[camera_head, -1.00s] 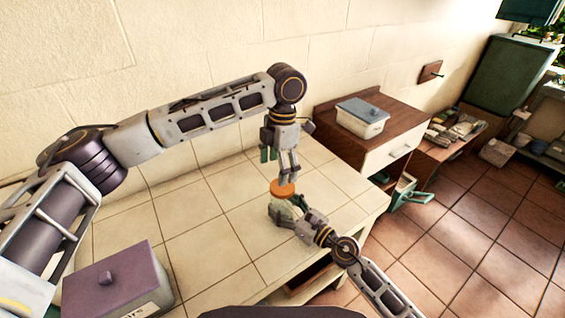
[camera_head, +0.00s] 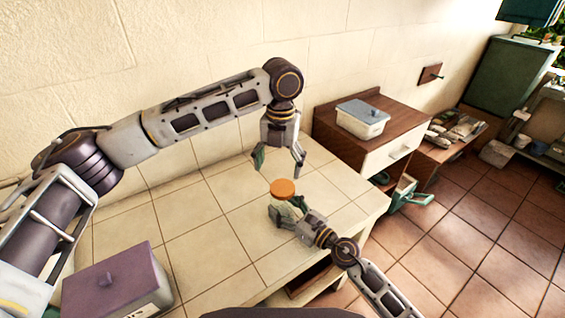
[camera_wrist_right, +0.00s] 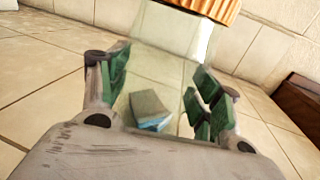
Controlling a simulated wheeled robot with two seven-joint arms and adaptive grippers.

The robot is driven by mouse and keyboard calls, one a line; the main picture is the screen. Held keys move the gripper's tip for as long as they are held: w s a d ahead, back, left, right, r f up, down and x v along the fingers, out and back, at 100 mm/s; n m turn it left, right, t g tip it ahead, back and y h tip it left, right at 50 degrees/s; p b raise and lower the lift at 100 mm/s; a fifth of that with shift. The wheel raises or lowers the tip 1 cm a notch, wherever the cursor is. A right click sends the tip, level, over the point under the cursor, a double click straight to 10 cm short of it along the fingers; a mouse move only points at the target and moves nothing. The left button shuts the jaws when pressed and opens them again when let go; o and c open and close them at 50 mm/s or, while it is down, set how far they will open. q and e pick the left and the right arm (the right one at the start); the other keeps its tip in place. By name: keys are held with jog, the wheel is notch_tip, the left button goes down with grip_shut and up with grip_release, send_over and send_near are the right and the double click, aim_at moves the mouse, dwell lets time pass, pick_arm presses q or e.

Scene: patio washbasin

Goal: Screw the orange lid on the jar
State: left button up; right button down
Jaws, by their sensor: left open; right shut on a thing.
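The glass jar (camera_head: 287,207) stands on the tiled counter (camera_head: 215,238), and the orange lid (camera_head: 283,188) sits on top of it. My right gripper (camera_head: 284,216) is shut around the jar's body from the front right. In the right wrist view the clear jar (camera_wrist_right: 165,75) is between the green finger pads, with the ribbed orange lid (camera_wrist_right: 215,8) at its top. A small block-like thing (camera_wrist_right: 150,110) shows through the glass. My left gripper (camera_head: 278,166) is open and empty, pointing down above the lid and apart from it. I cannot tell how tightly the lid sits.
A purple lidded box (camera_head: 115,280) stands at the counter's front left. A brown cabinet (camera_head: 340,115) with a grey-lidded container (camera_head: 362,118) is right of the counter.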

pick_arm(q)
jog(key=n, duration=0.4)
jog(key=shift+s+d+r+n, duration=0.1)
jog(key=shift+d+r+n, duration=0.1)
jog(key=shift+n, duration=0.2)
jog(key=n, duration=0.3)
jog(key=shift+r+n, duration=0.1)
jog(key=shift+n, duration=0.3)
jog(key=n, duration=0.3)
jog(key=shift+s+d+n, duration=0.1)
jog(key=shift+d+n, duration=0.05)
jog(key=shift+n, duration=0.25)
jog(key=n, duration=0.3)
jog(key=shift+n, duration=0.4)
jog(key=n, duration=0.3)
jog(key=shift+d+n, duration=0.1)
jog(key=shift+n, duration=0.3)
jog(key=n, duration=0.7)
jog(key=shift+n, duration=2.6)
